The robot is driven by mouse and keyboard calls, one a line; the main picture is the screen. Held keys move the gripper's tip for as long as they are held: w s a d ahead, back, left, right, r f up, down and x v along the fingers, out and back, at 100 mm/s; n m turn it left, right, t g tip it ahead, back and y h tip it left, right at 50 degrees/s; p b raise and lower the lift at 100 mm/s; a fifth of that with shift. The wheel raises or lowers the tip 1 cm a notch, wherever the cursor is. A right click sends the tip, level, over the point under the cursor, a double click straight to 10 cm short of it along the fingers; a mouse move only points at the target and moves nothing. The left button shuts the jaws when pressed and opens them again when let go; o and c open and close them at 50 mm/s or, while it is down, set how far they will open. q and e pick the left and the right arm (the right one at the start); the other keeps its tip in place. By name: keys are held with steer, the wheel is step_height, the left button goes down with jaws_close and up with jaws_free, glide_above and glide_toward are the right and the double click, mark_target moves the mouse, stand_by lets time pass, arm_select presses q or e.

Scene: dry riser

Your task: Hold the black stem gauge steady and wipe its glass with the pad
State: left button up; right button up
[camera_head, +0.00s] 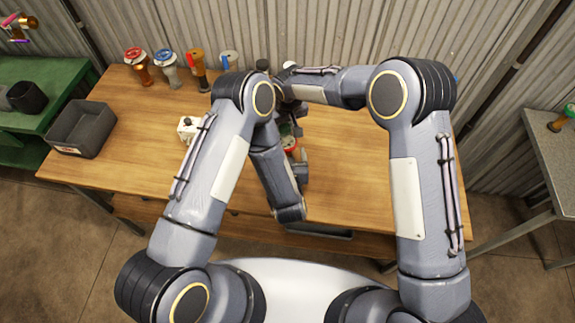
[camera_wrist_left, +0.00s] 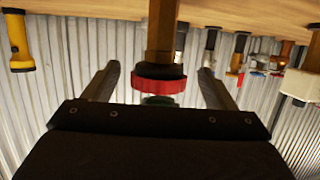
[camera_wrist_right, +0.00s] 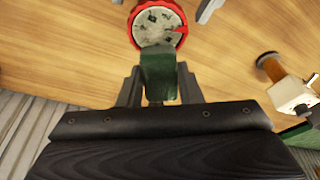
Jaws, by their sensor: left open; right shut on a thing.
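The black stem gauge has a red rim (camera_wrist_left: 158,84), a black collar and a brownish stem; the left wrist view shows it upside down. In the right wrist view its round glass face (camera_wrist_right: 157,23) is grey with dark smudges. In the head view it is mostly hidden behind my arms. My left gripper (camera_wrist_left: 160,70) is open, with a finger on either side of the gauge and gaps between. My right gripper (camera_wrist_right: 158,74) is shut on the green pad (camera_wrist_right: 158,78). The pad overlaps the near edge of the glass; contact is unclear.
A white block-shaped fitting (camera_head: 187,128) stands left of the gauge. Several coloured valve-like fittings (camera_head: 167,66) line the table's back left. A grey bin (camera_head: 82,128) sits at the left edge. Corrugated wall closes the back. The table's right side (camera_head: 345,165) looks clear.

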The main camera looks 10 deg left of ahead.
arm_select(q)
steer(key=shift+x, duration=2.35)
steer(key=c, duration=1.3)
